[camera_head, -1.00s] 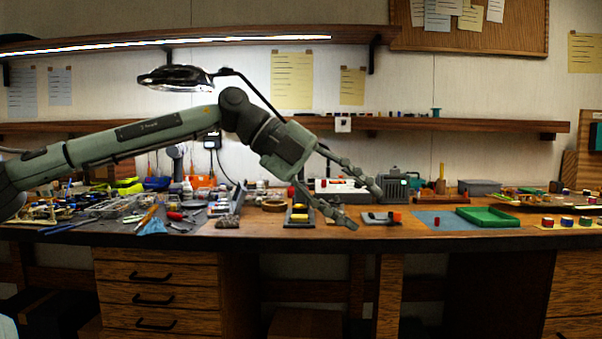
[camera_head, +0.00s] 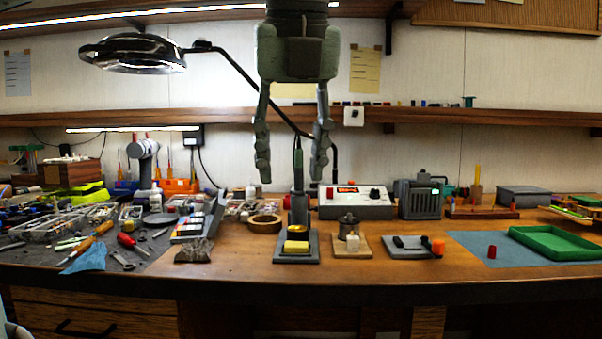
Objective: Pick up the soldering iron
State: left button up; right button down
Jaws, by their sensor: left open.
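The soldering iron (camera_head: 298,168) stands upright, with a slim dark and green handle, in its grey stand (camera_head: 291,259) near the middle of the bench. The stand has a yellow sponge at its front. My left gripper (camera_head: 292,172) hangs from the top centre, fingers pointing down and spread apart. The iron's handle appears between the two fingers, nearer the right one; I see no contact, and the depth between them is hard to tell. The iron's tip is hidden in the stand. My right gripper is not in view.
A white soldering station (camera_head: 354,204) stands behind and right of the stand. A tape roll (camera_head: 264,224) is to its left, and a small pot on a wooden base (camera_head: 350,243) to its right. A magnifier lamp (camera_head: 133,52) reaches over from the left. The bench front is clear.

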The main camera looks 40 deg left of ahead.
aim_at(298, 179)
jog(key=i+j, duration=0.8)
jog(key=j, duration=0.2)
